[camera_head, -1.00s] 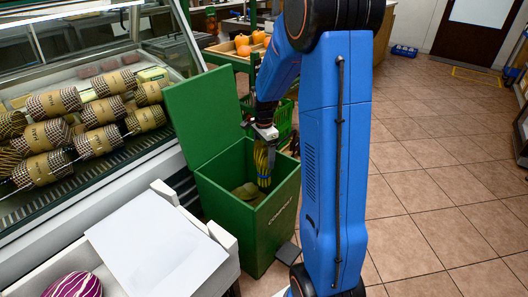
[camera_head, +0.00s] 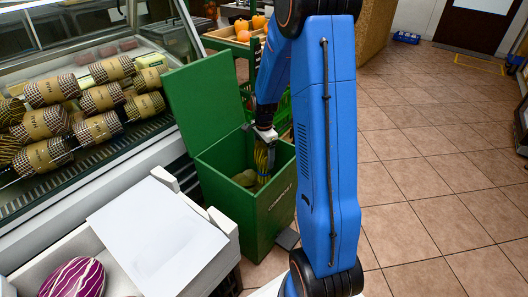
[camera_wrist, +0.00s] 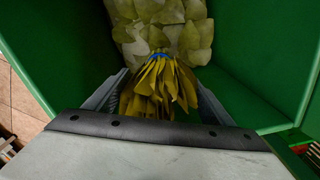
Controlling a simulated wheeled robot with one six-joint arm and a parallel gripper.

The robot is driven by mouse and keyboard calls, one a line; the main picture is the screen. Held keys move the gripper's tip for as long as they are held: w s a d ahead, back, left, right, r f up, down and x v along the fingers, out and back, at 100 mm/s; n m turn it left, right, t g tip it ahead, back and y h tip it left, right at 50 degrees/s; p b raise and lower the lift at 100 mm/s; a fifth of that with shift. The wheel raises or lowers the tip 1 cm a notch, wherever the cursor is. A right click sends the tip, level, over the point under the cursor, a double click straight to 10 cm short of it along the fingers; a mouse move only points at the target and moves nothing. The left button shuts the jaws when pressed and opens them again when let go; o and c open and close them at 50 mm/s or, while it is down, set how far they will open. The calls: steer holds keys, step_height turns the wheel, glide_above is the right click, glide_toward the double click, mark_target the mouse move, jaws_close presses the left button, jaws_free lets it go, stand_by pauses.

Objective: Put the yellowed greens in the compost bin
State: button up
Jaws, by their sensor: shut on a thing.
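The green compost bin (camera_head: 262,222) stands open with its lid (camera_head: 203,103) tipped up and back. My gripper (camera_head: 264,133) is over the bin's opening, pointing down. It is shut on the yellowed greens (camera_head: 262,157), a bunch with yellow-green leaves. In the wrist view the greens (camera_wrist: 158,88) sit between the two fingers (camera_wrist: 157,98), with a blue band around them. The bunch hangs inside the bin, at least partly below the rim. Pale yellow-green leafy pieces (camera_wrist: 165,28) lie in the bin beyond it. I cannot tell whether the bunch touches them.
A glass-fronted chilled case with wrapped rolls (camera_head: 47,124) stands at the left. A white board (camera_head: 158,238) and a purple striped vegetable (camera_head: 75,278) are on a white surface at the front left. A produce stand (camera_head: 234,45) is behind the bin. Tiled floor (camera_head: 430,190) is clear at the right.

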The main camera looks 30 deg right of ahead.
steer(key=shift+f, duration=1.8)
steer(key=o, duration=1.8)
steer(key=shift+r, duration=0.1)
step_height(320, 180, up, 17)
steer(key=shift+r, duration=0.1)
